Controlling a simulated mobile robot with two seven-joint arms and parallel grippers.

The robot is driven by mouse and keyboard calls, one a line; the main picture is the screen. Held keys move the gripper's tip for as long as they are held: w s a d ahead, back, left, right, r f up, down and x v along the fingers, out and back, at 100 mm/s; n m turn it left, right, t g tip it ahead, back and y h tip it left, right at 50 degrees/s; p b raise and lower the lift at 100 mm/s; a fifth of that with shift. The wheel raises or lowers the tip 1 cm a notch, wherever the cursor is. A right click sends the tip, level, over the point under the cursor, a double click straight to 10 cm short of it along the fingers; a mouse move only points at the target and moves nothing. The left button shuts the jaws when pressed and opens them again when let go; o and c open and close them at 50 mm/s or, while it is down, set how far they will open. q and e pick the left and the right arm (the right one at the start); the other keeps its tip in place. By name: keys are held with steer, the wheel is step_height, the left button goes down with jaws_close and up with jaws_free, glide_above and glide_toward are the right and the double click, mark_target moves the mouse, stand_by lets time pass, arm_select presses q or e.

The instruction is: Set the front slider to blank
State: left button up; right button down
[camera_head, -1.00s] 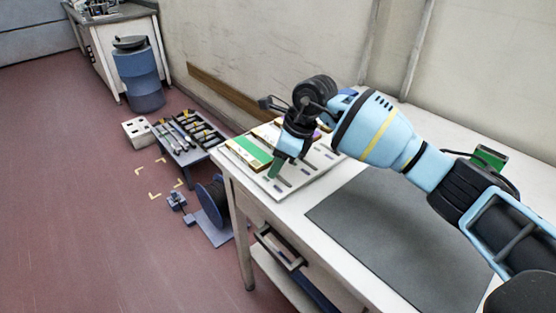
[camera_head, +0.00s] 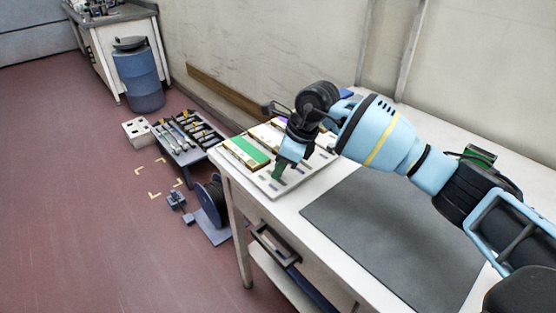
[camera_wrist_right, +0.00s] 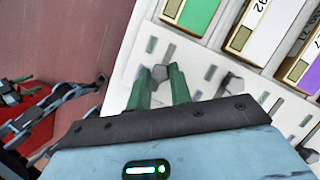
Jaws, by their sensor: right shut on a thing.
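A white slider board (camera_head: 265,184) lies on the near left corner of the white table, with slots, small coloured marks and cards with green, white and purple parts. My right gripper (camera_head: 280,172) is low over its near edge. In the right wrist view the green fingers (camera_wrist_right: 160,80) are shut on a small grey slider knob (camera_wrist_right: 160,72) in the row nearest the edge. A second grey knob (camera_wrist_right: 231,82) sits in another slot to the right, apart from the fingers. The fingers and wrist hide part of the board. My left gripper is not in view.
A dark grey mat (camera_head: 385,235) covers the table's middle. A low rack (camera_head: 185,140) of tools, a cable reel (camera_head: 211,203) and a blue barrel (camera_head: 138,80) stand on the floor to the left. A wall runs behind the table.

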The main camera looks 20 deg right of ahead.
mark_target(290, 180)
steer(key=shift+r, duration=0.1)
steer(key=shift+w, duration=0.15)
steer(key=c, duration=1.5)
jaws_free()
steer(key=shift+a, duration=0.1)
steer(key=shift+c, duration=0.2)
steer(key=shift+o, duration=1.4)
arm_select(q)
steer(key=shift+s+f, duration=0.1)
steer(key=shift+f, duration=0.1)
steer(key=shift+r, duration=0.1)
arm_select(e)
steer(key=shift+d+r, duration=0.2)
steer(key=shift+r, duration=0.15)
steer(key=v, duration=0.7)
